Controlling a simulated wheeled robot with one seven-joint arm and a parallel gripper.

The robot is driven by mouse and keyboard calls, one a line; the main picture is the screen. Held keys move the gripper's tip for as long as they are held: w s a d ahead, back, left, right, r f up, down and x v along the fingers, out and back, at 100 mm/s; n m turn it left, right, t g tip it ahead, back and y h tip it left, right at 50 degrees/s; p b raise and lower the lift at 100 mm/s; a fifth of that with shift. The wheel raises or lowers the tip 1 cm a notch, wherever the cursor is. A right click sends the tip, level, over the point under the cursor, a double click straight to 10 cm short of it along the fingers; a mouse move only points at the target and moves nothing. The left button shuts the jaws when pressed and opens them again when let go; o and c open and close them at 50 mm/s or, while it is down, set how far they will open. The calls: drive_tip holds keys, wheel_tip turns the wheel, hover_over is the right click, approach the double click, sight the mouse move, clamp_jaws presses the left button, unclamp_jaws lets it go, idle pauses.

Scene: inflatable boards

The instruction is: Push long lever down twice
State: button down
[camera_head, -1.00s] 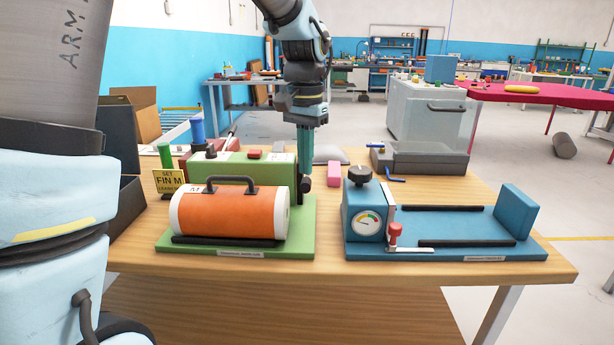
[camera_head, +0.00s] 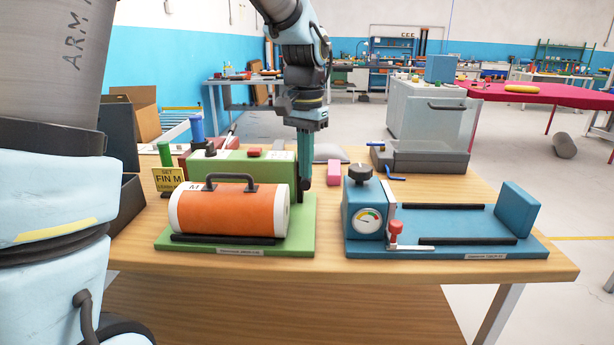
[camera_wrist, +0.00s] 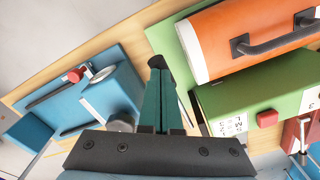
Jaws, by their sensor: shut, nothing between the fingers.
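The green station (camera_head: 305,232) carries an orange cylinder (camera_head: 228,212) with a dark handle, and a green box (camera_head: 272,168) behind it. My gripper (camera_head: 304,188) points down at the right end of the green box, with its teal fingers shut and empty. In the wrist view the dark fingertips (camera_wrist: 158,64) are together, beside the box's end. A dark, narrow part (camera_wrist: 196,112), possibly the long lever, shows at that end, close to the fingers. The fingers hide much of it, and I cannot tell whether they touch it.
A blue station (camera_head: 470,223) with a gauge (camera_head: 367,221), black knob (camera_head: 360,172) and red-tipped lever (camera_head: 395,232) stands to the right. A pink block (camera_head: 333,173) lies behind the gap between stations. Several upright handles stand behind left.

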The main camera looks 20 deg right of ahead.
drive_tip(key=shift+f+b, duration=2.55)
drive_tip(key=shift+f, duration=2.35)
drive_tip(key=shift+r, duration=0.15)
wheel_tip(320, 180, up, 12)
drive_tip(key=p, duration=1.1)
drive_tip(key=shift+r, duration=0.15)
wheel_tip(320, 180, up, 5)
drive_tip(key=p, duration=0.6)
drive_tip(key=shift+f+b, duration=2.6)
drive_tip(key=shift+f, duration=0.65)
